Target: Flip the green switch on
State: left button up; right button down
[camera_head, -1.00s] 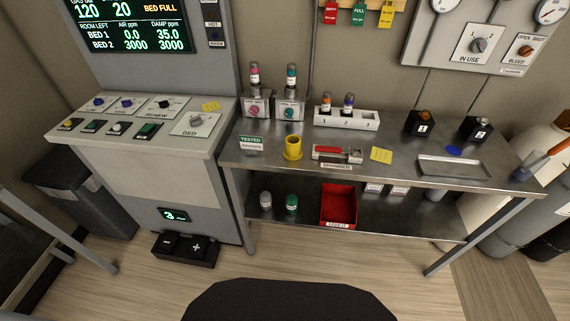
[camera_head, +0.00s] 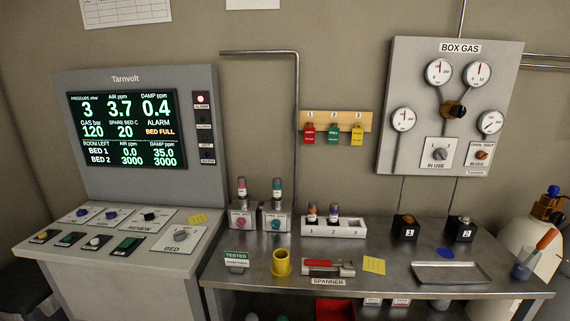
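A sloped grey console stands at the left, below the Tarnvolt screen. Its front row holds several small controls on black plates. A green rectangular switch (camera_head: 128,244) is at the right end of that row. I cannot tell its position, on or off. To its left are a white-topped control (camera_head: 96,242), a darker control (camera_head: 70,239) that looks blue-green, and a yellow one (camera_head: 42,236). Neither of my grippers shows in the view.
The Tarnvolt screen (camera_head: 126,129) reads "BED FULL". A metal bench (camera_head: 350,251) to the right holds a yellow cup (camera_head: 282,263), a red-handled spanner (camera_head: 328,268) and a tray (camera_head: 450,274). Gauges hang above.

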aim_at(128, 241)
jog(key=u, duration=1.25)
